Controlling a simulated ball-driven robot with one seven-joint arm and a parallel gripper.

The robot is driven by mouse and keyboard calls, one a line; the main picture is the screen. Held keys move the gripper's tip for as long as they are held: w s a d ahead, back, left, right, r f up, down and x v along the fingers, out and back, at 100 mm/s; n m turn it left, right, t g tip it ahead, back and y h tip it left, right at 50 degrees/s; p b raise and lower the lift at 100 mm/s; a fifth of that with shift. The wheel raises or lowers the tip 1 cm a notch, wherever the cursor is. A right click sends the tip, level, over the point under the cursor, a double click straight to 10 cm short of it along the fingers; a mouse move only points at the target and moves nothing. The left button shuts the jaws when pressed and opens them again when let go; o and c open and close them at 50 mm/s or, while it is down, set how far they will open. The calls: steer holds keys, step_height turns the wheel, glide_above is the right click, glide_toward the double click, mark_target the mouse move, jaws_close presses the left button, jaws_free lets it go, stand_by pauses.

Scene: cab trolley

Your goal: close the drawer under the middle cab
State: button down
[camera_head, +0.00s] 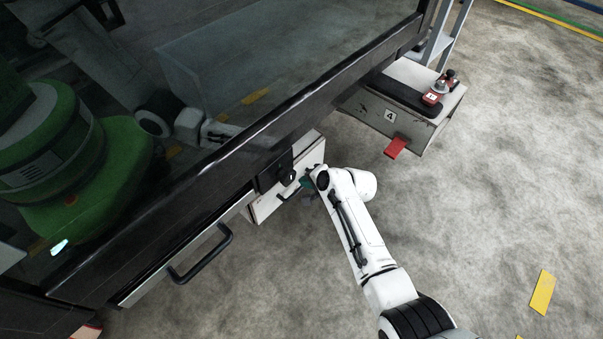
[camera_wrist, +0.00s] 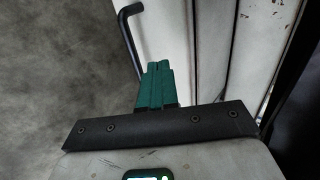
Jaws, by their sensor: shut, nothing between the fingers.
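In the head view a pale drawer front (camera_head: 262,208) shows below the dark cab frame, partly hidden by the frame and my arm. I cannot tell how far out it stands. My gripper (camera_head: 307,183) is at its right part, small and mostly hidden by my own wrist. In the wrist view my gripper's green fingers (camera_wrist: 158,68) are together and empty, in front of a pale panel (camera_wrist: 205,50). I cannot tell whether they touch it. A bent black handle (camera_wrist: 130,38) is just left of the fingertips there.
A black bar handle (camera_head: 202,258) is at lower left under the dark glass cab (camera_head: 270,50).

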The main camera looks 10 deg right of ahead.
steer(key=p+v, duration=0.4)
steer(key=v, duration=0.4)
steer(key=shift+s+d+r, duration=0.15)
steer(key=shift+s+r, duration=0.1)
steer(key=shift+s, duration=0.05)
steer(key=shift+s, duration=0.1)
steer(key=s+d+r+n+g+h, duration=0.2)
steer(key=s+d+r+n, duration=0.15)
steer(key=s, duration=0.85)
steer(key=s+d+r+n+g+h, duration=0.2)
steer(key=s+d+n, duration=0.15)
steer(key=s, duration=0.75)
steer(key=s+d+r+n+g+h, duration=0.2)
steer(key=s+d+n, duration=0.15)
steer(key=s, duration=0.85)
step_height(320, 180, up, 30)
steer(key=d+p, duration=0.1)
steer(key=p, duration=2.8)
steer(key=shift+s+f+g, duration=0.2)
steer(key=shift+s+g, duration=0.05)
steer(key=shift+g, duration=0.05)
steer(key=c, duration=1.8)
jaws_free()
